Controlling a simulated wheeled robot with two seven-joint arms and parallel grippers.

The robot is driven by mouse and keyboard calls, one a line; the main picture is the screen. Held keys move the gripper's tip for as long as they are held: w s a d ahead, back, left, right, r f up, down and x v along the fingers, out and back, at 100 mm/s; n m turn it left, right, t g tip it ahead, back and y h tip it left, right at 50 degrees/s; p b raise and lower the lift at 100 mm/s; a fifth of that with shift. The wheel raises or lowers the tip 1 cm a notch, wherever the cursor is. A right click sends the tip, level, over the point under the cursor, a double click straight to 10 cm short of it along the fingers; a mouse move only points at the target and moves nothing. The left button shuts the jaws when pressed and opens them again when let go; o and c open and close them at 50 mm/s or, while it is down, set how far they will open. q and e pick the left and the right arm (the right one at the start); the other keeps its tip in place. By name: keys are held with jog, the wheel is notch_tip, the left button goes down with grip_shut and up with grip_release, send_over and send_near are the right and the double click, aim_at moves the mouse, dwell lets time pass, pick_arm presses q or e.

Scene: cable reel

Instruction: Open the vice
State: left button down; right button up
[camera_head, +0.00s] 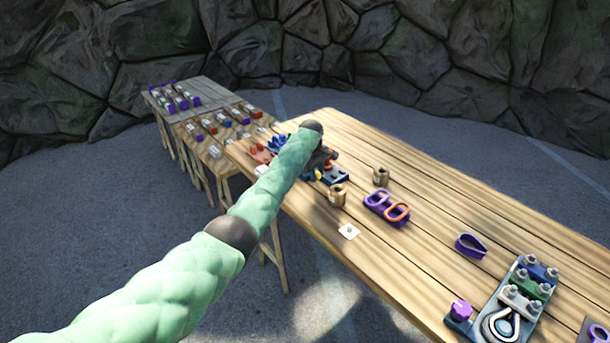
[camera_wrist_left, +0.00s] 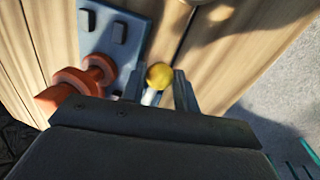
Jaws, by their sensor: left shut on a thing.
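My left gripper (camera_wrist_left: 158,88) is shut on a yellow round knob (camera_wrist_left: 159,75), which sits between its two fingers. Beside the knob are a blue-grey plate (camera_wrist_left: 118,35) with dark raised blocks and an orange-red screw-like part (camera_wrist_left: 90,80). These look like parts of the vice; its jaws cannot be made out. In the head view my left arm reaches over the table to this blue fixture (camera_head: 340,174), and the gripper (camera_head: 318,162) and arm hide much of it. My right gripper does not show.
Further tables (camera_head: 215,140) stand behind left.

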pick_arm(q)
jog(key=shift+w+d+r+n, duration=0.1)
jog(key=shift+w+d+n, duration=0.3)
jog(key=shift+n, duration=0.2)
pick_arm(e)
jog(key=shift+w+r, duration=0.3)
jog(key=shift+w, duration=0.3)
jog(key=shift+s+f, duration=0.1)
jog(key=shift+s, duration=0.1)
pick_arm(q)
jog(key=c, duration=1.4)
grip_release()
jog(key=o, duration=0.3)
jog(key=shift+o, duration=0.2)
